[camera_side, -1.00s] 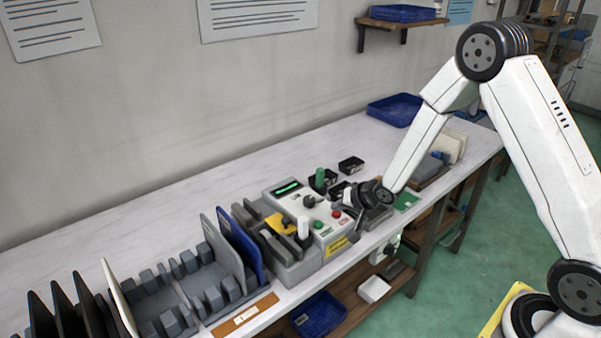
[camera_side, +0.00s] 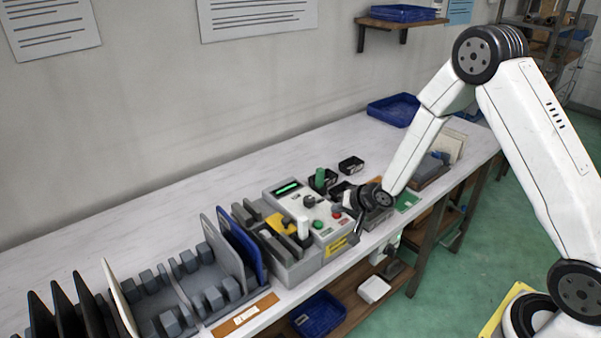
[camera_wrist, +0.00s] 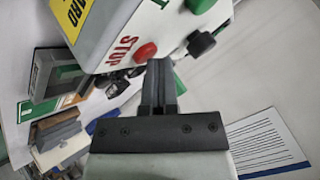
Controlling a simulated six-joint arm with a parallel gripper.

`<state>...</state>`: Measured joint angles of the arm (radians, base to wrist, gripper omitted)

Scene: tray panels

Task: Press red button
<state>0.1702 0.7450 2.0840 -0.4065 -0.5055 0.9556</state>
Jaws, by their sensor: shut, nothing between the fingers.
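The red button (camera_side: 337,211) is on the sloped face of the grey-white control box (camera_side: 290,203) on the bench. My gripper (camera_side: 347,205) is shut and empty, right beside the red button at the right end of the box. In the wrist view the closed fingertips (camera_wrist: 159,66) lie just right of and below the button. I cannot tell whether they touch it.
A green button (camera_side: 317,225) and a black knob (camera_side: 308,201) sit near the red one. Small black bins (camera_side: 351,165) are behind. The bench's back left is clear.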

